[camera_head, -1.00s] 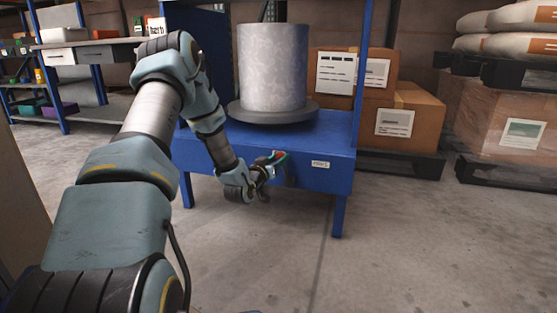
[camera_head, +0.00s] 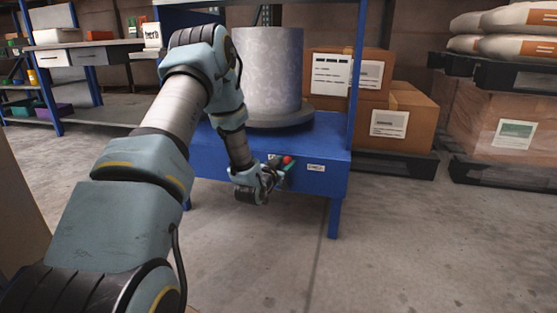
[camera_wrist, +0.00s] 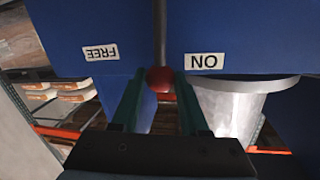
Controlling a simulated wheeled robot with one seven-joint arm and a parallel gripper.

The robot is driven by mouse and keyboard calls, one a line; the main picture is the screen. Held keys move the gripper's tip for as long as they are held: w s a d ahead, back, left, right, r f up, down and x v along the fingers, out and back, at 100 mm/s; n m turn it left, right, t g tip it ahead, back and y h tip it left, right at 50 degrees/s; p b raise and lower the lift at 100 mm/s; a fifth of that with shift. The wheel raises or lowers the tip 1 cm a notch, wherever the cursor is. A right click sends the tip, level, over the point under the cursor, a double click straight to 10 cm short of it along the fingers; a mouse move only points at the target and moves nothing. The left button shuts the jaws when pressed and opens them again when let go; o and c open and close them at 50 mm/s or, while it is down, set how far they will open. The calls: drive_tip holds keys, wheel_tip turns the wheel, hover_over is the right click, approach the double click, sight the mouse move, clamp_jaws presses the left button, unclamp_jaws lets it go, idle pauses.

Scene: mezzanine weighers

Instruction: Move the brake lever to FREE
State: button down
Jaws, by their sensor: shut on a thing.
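The brake lever is a dark rod (camera_wrist: 160,35) with a red ball knob (camera_wrist: 160,80), on the blue front panel of the stand. The wrist view is upside down, and in it the rod stands near upright between the FREE label (camera_wrist: 101,53) on the left and the ON label (camera_wrist: 204,62) on the right. In the head view the red knob (camera_head: 288,160) is left of the FREE label (camera_head: 315,168). My gripper (camera_wrist: 160,82) is shut on the knob, one green finger on each side. It also shows in the head view (camera_head: 282,172).
The blue stand (camera_head: 318,187) carries a grey cylinder (camera_head: 268,70) on a round dark plate (camera_head: 295,117). Cardboard boxes (camera_head: 408,105) on a pallet stand to its right. The concrete floor (camera_head: 400,240) in front is clear.

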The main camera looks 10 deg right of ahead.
drive_tip(key=d+m, duration=0.1)
drive_tip(key=s, duration=0.1)
drive_tip(key=d+m, duration=0.1)
drive_tip(key=shift+s+d+f+m+y+p, duration=0.25)
drive_tip(key=shift+s+d+m+y+p, duration=0.05)
drive_tip(key=shift+d+p, duration=0.1)
drive_tip(key=shift+s+d+f+m, duration=0.35)
drive_tip(key=shift+d+m, duration=0.2)
drive_tip(key=shift+m, duration=0.25)
drive_tip(key=shift+s+d+f+m+y+p, duration=0.3)
drive_tip(key=shift+d+f+m+p, duration=0.1)
drive_tip(key=shift+d+m, duration=0.2)
drive_tip(key=shift+s+d+f+m+y, duration=0.2)
drive_tip(key=shift+d+f+m+y, duration=0.15)
drive_tip(key=shift+m, duration=0.2)
drive_tip(key=shift+s+d+f+m+y, duration=0.15)
drive_tip(key=shift+d+f+m, duration=0.1)
drive_tip(key=shift+f+m, duration=0.25)
drive_tip(key=shift+c, duration=2.2)
unclamp_jaws()
drive_tip(key=shift+r, duration=0.1)
